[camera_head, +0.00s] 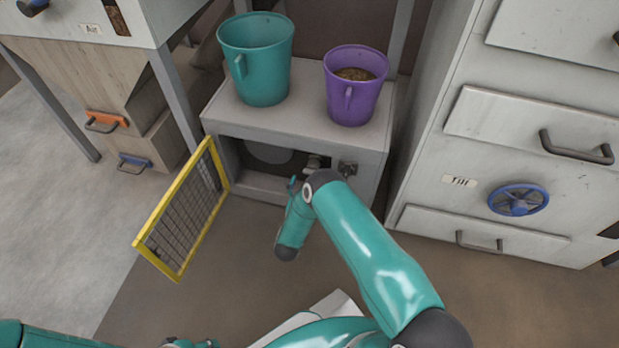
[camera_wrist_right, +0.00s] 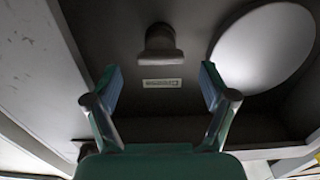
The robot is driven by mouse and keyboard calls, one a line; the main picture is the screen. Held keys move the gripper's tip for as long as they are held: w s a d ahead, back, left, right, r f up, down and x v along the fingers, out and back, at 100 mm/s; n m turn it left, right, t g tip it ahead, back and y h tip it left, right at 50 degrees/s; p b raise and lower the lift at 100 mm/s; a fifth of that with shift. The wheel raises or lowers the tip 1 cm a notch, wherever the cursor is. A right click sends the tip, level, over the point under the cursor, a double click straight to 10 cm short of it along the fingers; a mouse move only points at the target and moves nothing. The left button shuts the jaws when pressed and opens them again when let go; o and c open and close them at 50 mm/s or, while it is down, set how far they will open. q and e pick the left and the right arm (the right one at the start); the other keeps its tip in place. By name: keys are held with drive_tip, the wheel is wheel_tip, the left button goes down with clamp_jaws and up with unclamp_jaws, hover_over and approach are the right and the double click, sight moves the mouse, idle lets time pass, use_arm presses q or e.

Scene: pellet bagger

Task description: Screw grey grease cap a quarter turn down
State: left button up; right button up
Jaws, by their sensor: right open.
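The grey grease cap (camera_wrist_right: 160,45) shows in the right wrist view as a round knob on a flanged base, on a dark panel inside the cabinet. A small label (camera_wrist_right: 162,83) sits beside it. My right gripper (camera_wrist_right: 160,80) is open and empty, its two fingers spread with the cap beyond and between their tips, apart from it. In the head view my right arm reaches to the opening of the low grey cabinet (camera_head: 300,125), and its wrist hides most of the gripper. Only a part of my left arm shows at the bottom left; its jaws cannot be made out.
A yellow-framed mesh door (camera_head: 185,210) stands open left of the opening. A pale disc (camera_wrist_right: 265,45) is beside the cap. A teal bucket (camera_head: 257,60) and a purple bucket (camera_head: 352,95) with pellets stand on the cabinet. A drawer unit (camera_head: 500,150) with a blue handwheel (camera_head: 518,199) stands right.

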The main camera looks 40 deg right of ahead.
drive_tip(key=shift+b+x, duration=0.7)
drive_tip(key=shift+x, duration=1.7)
drive_tip(key=c, duration=1.1)
drive_tip(key=shift+a, duration=0.5)
drive_tip(key=shift+c, duration=0.3)
drive_tip(key=shift+d, duration=0.3)
